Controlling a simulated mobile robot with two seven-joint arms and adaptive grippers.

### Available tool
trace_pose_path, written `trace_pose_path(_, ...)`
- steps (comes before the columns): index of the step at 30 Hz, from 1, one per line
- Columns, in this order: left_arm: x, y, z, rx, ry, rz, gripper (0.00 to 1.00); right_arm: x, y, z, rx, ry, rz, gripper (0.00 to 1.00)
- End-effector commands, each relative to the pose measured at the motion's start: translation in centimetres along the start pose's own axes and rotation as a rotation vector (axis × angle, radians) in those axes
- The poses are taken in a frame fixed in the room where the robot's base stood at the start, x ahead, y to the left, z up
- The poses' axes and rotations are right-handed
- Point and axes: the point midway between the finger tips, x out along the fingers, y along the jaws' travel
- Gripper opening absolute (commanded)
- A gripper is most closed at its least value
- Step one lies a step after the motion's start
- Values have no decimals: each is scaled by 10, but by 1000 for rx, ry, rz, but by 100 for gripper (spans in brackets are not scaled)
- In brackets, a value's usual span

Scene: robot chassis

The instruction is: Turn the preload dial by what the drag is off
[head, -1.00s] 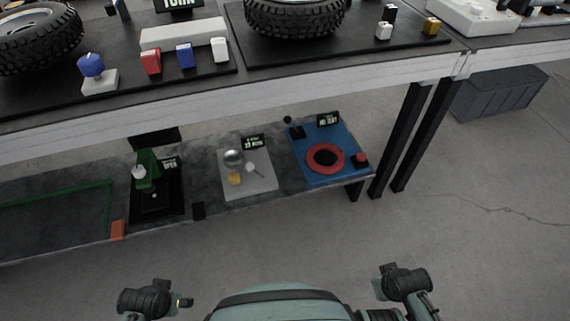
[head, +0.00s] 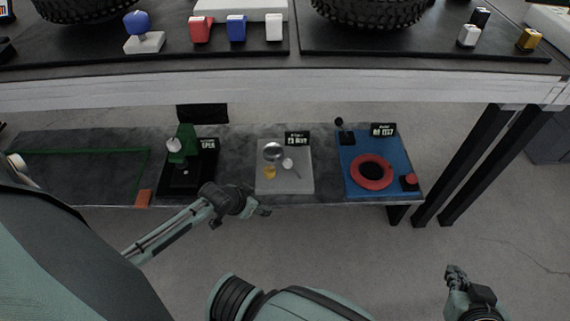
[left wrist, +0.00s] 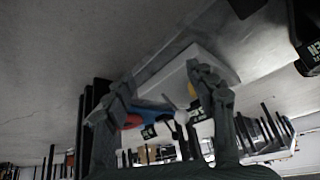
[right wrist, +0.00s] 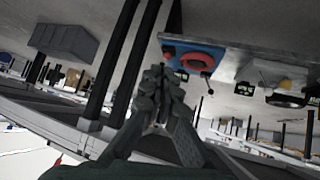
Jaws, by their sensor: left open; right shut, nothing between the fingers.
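A grey plate (head: 303,183) lies on the lower shelf, with a silver domed knob (head: 272,151), a yellow piece (head: 269,173), a small white pointer-like part (head: 288,163) and a display (head: 297,139) whose text I cannot read. Which part is the preload dial I cannot tell. My left gripper (head: 257,209) is open and empty, low in front of the shelf's front edge, just short of the grey plate. In the left wrist view the grey plate (left wrist: 217,62) shows beyond the open fingers (left wrist: 165,92). My right gripper (head: 455,272) is shut and empty, out over the floor at right.
A blue plate (head: 352,185) with a red ring (head: 371,185) and red button (head: 409,181) stands to the right on the shelf (head: 235,180). A green press-like device (head: 185,145) is to the left. The upper bench edge (head: 280,92) overhangs. Black legs (head: 470,165) stand at right.

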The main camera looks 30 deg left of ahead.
Motion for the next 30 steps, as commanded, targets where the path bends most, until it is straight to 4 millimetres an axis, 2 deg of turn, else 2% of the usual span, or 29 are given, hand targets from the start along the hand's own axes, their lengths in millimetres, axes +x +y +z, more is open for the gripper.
trace_pose_path(1, 18, -16, -11, -2, 46, 1, 56, -5, -11, -21, 2, 100, -17, 0)
trace_pose_path(3, 27, -33, -32, -18, 109, 12, 56, -26, -23, -59, 6, 235, -40, 0)
trace_pose_path(6, 32, -54, -58, -41, 182, 23, 56, -58, -34, -103, 16, 393, -65, 0)
trace_pose_path(7, 32, -58, -64, -47, 198, 25, 56, -66, -36, -112, 18, 426, -70, 0)
trace_pose_path(10, 32, -66, -76, -60, 228, 30, 56, -84, -40, -130, 24, 493, -81, 0)
trace_pose_path(14, 36, -67, -80, -64, 233, 32, 56, -92, -44, -142, 30, 548, -92, 0)
trace_pose_path(20, 58, -66, -84, -64, 233, 31, 56, -110, -57, -169, 51, 708, -125, 0)
trace_pose_path(24, 74, -65, -88, -64, 233, 31, 56, -131, -65, -190, 73, 845, -151, 0)
trace_pose_path(30, 94, -65, -92, -63, 232, 31, 56, -158, -71, -210, 102, 1012, -175, 0)
